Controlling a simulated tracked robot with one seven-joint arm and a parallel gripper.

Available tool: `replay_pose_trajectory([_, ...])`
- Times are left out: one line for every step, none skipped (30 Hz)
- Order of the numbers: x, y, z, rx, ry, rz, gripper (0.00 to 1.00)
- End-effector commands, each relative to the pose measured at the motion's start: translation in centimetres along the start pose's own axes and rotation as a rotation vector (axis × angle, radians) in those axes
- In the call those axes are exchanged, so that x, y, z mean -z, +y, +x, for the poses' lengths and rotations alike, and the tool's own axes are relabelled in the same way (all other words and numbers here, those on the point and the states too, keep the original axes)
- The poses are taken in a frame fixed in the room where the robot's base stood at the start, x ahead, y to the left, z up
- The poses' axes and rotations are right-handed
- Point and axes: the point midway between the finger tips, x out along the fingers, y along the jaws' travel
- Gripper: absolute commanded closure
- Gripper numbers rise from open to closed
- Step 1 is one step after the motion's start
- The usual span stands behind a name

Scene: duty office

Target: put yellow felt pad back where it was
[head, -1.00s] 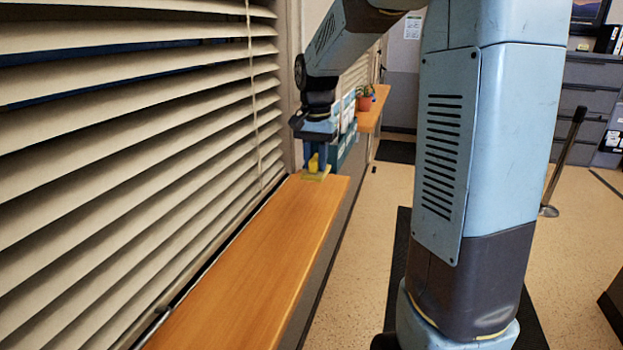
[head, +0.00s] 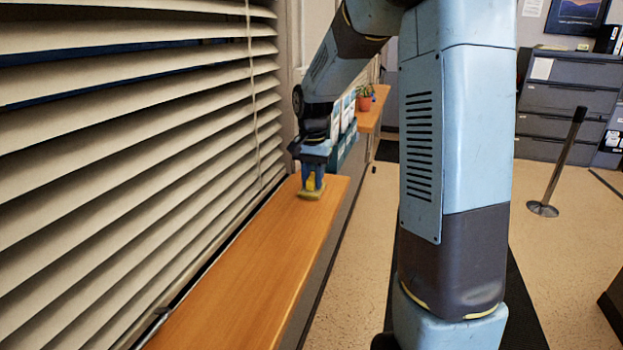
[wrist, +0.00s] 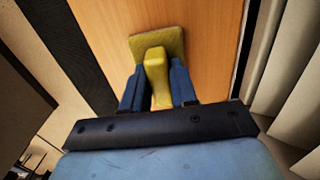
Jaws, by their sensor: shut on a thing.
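The yellow felt pad (head: 310,194) has a flat square base and an upright yellow grip block. It is at the far end of the wooden sill (head: 240,260), low over or on the wood; I cannot tell whether it touches. My gripper (head: 312,180) points down and is shut on the pad's grip block. In the wrist view the pad (wrist: 170,42) shows beyond the blue fingers of my gripper (wrist: 157,85), which sit on both sides of the block.
Window blinds (head: 130,150) run along the left side of the sill. A potted plant (head: 364,97) stands on a further ledge behind. The near part of the sill is bare.

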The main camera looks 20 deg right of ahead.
Motion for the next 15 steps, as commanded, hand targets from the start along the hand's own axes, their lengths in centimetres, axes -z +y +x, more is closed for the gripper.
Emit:
replay_pose_trajectory([0.0, 0.0, 0.08, 0.0, 0.0, 0.0, 0.97])
replay_pose_trajectory([-0.01, 0.01, 0.16, 0.0, -0.001, 0.0, 0.97])
replay_pose_trajectory([0.0, 0.01, 0.15, 0.0, 0.0, 0.0, 0.7])
replay_pose_trajectory([0.0, 0.02, 0.14, 0.0, 0.0, 0.0, 0.67])
replay_pose_trajectory([0.0, 0.02, 0.14, 0.0, 0.0, 0.0, 0.64])
replay_pose_trajectory([0.0, 0.02, 0.14, 0.0, 0.0, 0.0, 0.6])
replay_pose_trajectory([0.0, 0.02, 0.14, 0.0, 0.0, 0.0, 0.57])
replay_pose_trajectory([0.0, 0.02, 0.14, 0.0, 0.0, 0.0, 0.54])
replay_pose_trajectory([0.0, 0.02, 0.14, 0.0, 0.0, 0.0, 0.51])
replay_pose_trajectory([0.01, 0.03, 0.14, 0.0, 0.0, 0.0, 0.48])
replay_pose_trajectory([0.01, 0.03, 0.14, 0.0, 0.0, 0.0, 0.47])
replay_pose_trajectory([0.01, 0.03, 0.14, 0.0, 0.0, 0.0, 0.47])
replay_pose_trajectory([0.01, 0.03, 0.14, 0.0, 0.0, 0.0, 0.47])
replay_pose_trajectory([0.01, 0.04, 0.13, 0.0, 0.0, 0.0, 0.47])
replay_pose_trajectory([0.02, 0.04, 0.13, 0.0, 0.0, 0.0, 0.47])
